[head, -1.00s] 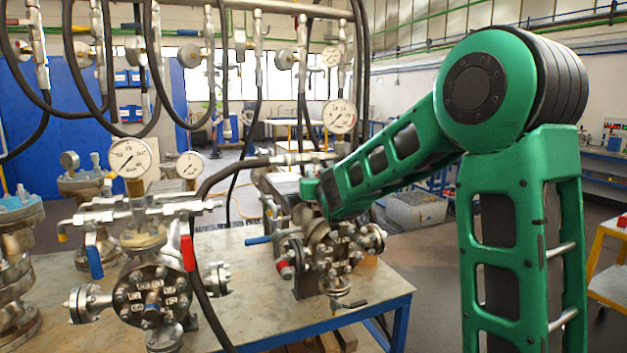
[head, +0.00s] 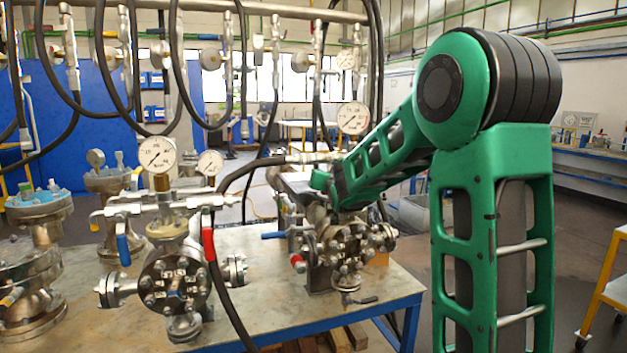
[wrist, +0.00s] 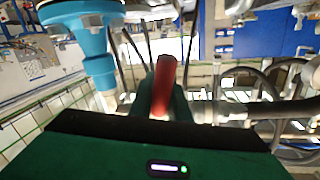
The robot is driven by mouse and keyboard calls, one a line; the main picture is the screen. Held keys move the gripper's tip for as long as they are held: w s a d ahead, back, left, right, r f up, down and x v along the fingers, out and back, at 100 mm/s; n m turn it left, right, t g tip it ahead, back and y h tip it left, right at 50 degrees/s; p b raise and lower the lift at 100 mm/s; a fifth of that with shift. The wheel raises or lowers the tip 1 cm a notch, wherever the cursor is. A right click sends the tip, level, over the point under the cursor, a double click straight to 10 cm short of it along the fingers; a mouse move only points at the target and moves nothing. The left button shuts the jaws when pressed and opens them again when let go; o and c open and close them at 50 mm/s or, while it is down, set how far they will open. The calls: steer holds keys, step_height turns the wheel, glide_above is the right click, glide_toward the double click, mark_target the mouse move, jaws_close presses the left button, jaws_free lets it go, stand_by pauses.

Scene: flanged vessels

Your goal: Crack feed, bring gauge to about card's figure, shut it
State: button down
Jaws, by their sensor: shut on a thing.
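In the wrist view my gripper (wrist: 163,98) is shut on a red lever handle (wrist: 164,72). In the head view my gripper is hidden behind my green arm, at the right flanged vessel (head: 340,247). A white dial gauge (head: 353,118) stands above that vessel; its needle is too small to read surely. A blue lever (head: 274,235) sticks out at its left, and a small red handle (head: 297,261) shows lower down. The left flanged vessel (head: 174,285) carries its own gauge (head: 157,155), a red lever (head: 208,236) and a blue lever (head: 123,248). I cannot make out a card.
Both vessels stand on a blue-edged metal table (head: 408,290). A black hose (head: 222,285) runs past the left vessel, and several hoses hang from an overhead pipe. More vessels (head: 37,250) stand at far left. A yellow-framed cart (head: 610,285) is at right.

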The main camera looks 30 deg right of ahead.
steer(key=c, duration=1.7)
jaws_free()
steer(key=shift+o, duration=0.2)
steer(key=shift+s, duration=0.1)
steer(key=v, duration=1)
steer(key=shift+s+a, duration=0.2)
